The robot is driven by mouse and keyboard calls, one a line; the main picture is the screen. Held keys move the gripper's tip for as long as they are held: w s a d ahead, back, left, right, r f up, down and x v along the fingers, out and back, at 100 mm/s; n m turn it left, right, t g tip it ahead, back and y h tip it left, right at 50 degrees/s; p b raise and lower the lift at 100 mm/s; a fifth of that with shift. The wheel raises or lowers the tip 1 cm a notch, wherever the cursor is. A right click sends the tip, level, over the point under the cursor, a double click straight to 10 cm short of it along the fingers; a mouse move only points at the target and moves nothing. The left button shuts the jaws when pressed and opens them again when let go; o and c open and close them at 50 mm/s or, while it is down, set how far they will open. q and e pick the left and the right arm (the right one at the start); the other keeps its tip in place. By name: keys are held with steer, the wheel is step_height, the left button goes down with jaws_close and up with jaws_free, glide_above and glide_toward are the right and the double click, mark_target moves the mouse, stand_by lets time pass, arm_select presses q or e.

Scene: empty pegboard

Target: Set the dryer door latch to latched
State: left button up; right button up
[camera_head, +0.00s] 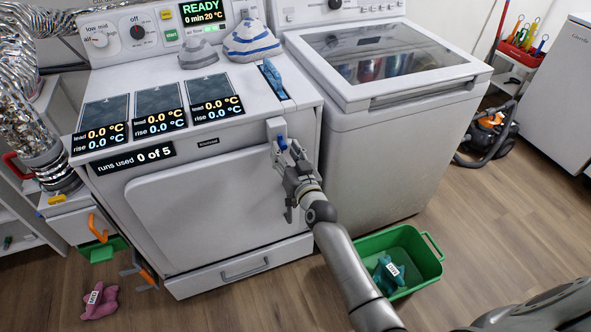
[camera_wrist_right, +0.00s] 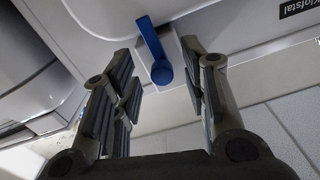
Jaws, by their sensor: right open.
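The white dryer (camera_head: 205,215) stands at left with its front door closed against the body, as far as I can see. The latch is a small blue lever (camera_head: 281,143) on a pale mount (camera_head: 275,126) at the door's upper right corner. In the right wrist view the blue lever (camera_wrist_right: 150,42) slants from upper left to a rounded end at lower right. My right gripper (camera_head: 289,160) is open at the latch, its fingers on either side of the lever's rounded end. I cannot tell whether either finger touches it. My left gripper is not in view.
A washer (camera_head: 375,140) stands close at right of the dryer. A green bin (camera_head: 425,265) with a teal cloth is on the floor. A pink cloth (camera_head: 99,300) lies at lower left. Cloths and a blue strip (camera_head: 273,80) lie on the dryer top.

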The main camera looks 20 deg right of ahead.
steer(key=s, duration=0.9)
steer(key=shift+s, duration=0.25)
steer(key=shift+d, duration=0.1)
steer(key=s+a+f+n+g+y, duration=0.1)
steer(key=s+f+g, duration=0.45)
steer(key=f, duration=1.05)
steer(key=s+a+f+n+g, duration=0.1)
steer(key=s+a+f+g, duration=0.15)
steer(key=s+f, duration=1)
steer(key=s+d+f+g, duration=0.2)
steer(key=s+f+g, duration=0.1)
steer(key=s+f, duration=0.4)
steer(key=s+d+f+n+g+h, duration=0.1)
steer(key=s+d+f+g, duration=0.1)
steer(key=s+f, duration=0.6)
steer(key=s+d+f+n+g, duration=0.1)
steer(key=s+d+f+g, duration=0.2)
steer(key=s+f, duration=0.4)
steer(key=s+g, duration=0.1)
steer(key=s, duration=0.8)
steer(key=shift+s+f+h, duration=0.15)
steer(key=shift+f+h, duration=0.1)
steer(key=shift+h, duration=0.05)
steer(key=shift+a, duration=0.1)
